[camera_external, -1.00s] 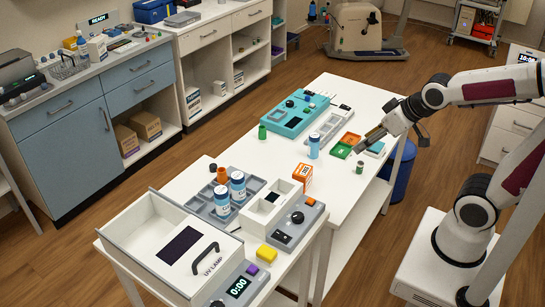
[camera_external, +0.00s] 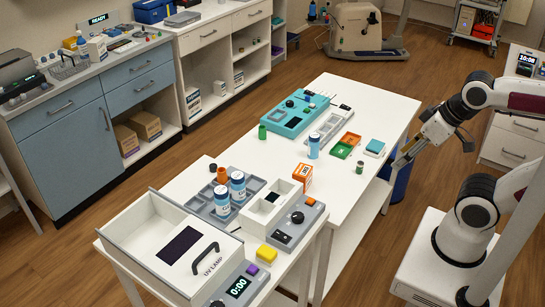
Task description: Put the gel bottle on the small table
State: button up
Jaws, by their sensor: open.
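My gripper (camera_external: 401,160) is open and looks empty at the right edge of the long white table (camera_external: 375,100). Several blue-and-white bottles are in view, and I cannot tell which is the gel bottle. One bottle (camera_external: 314,146) stands upright alone on the table, left of my gripper and apart from it. Two similar bottles (camera_external: 237,187) stand in a grey tray (camera_external: 258,184) nearer the front. A white bottle with a blue top (camera_external: 82,44) stands on the far-left counter. I cannot tell which surface is the small table.
Beside my gripper are a teal-and-white box (camera_external: 375,148), a green tray (camera_external: 341,150) and a small green jar (camera_external: 360,167). An orange box (camera_external: 302,177) and a teal device (camera_external: 295,115) are further left. A blue bin (camera_external: 402,185) stands below the table's right edge.

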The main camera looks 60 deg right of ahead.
jog(key=w+d+f+t+h, duration=0.1)
jog(key=w+d+f, duration=0.1)
jog(key=w+d, duration=0.45)
jog(key=w+d+f+t+h, duration=0.1)
jog(key=w+d+f+t, duration=0.15)
jog(key=w, duration=0.65)
jog(key=w+d+f+h, duration=0.1)
jog(key=w+d, duration=0.5)
jog(key=w, duration=0.2)
jog(key=w+d+f+t+y, duration=0.1)
jog(key=w+d+f+t, duration=0.1)
jog(key=w+d+f, duration=0.35)
jog(key=t+y, duration=0.2)
jog(key=t, duration=0.2)
send_near(314, 146)
jog(key=shift+g, duration=0.25)
jog(key=shift+w+d+r, duration=0.35)
jog(key=shift+w+d, duration=0.3)
jog(key=shift+w, duration=0.1)
jog(key=shift+w+d+r, duration=0.35)
jog(key=shift+w+d, duration=0.3)
jog(key=shift+w, duration=0.1)
jog(key=shift+w, duration=0.1)
jog(key=shift+x, duration=1.25)
